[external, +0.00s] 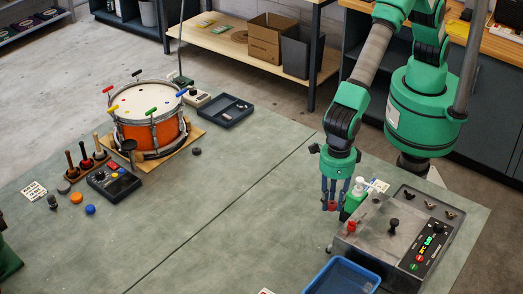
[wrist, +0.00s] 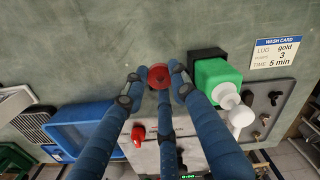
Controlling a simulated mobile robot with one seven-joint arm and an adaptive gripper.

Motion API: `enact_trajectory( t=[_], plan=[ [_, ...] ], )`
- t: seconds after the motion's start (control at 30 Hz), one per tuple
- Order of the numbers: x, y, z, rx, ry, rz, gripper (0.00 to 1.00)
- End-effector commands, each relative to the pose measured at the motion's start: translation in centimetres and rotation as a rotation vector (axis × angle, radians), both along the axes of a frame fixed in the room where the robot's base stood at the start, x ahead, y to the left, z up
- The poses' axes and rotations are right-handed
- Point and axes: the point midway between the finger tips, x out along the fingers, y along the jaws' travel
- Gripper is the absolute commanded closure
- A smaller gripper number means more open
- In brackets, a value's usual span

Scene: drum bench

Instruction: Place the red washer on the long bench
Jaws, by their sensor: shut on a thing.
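The red washer (wrist: 158,76) is a small round red disc with a darker centre, held between my fingertips in the wrist view. My gripper (wrist: 158,82) has blue-grey fingers shut around it. In the external view my gripper (external: 334,203) points down near the left edge of the grey machine, and the washer (external: 332,206) shows as a small red spot at the fingertips. The wide grey-green bench top (external: 235,185) spreads out to the left. It also fills the background of the wrist view (wrist: 110,45). I cannot tell the height of the washer above it.
A green bottle with a white cap (wrist: 215,82) stands close right of my fingers. The grey machine (external: 375,235) has a red knob (external: 351,227). A blue tray (external: 342,276) lies in front. An orange drum (external: 150,125) stands far left. The bench middle is clear.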

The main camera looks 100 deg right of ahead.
Motion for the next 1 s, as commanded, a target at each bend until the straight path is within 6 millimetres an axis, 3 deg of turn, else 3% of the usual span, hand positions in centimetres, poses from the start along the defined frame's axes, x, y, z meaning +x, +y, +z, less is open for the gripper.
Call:
enact_trajectory(
  t=[0.47, 0.63, 0.87, 1.0],
  plan=[
    [0.0, -0.1, 0.0, 0.0, 0.0, -0.003, 0.83],
    [0.7, -1.0, -0.2, -0.001, 0.0, -0.047, 0.83],
    [3.2, -4.9, -0.9, -0.001, 0.0, -0.243, 0.83],
    [5.3, -8.9, -1.6, -0.002, 0.001, -0.44, 0.83]
  ],
)
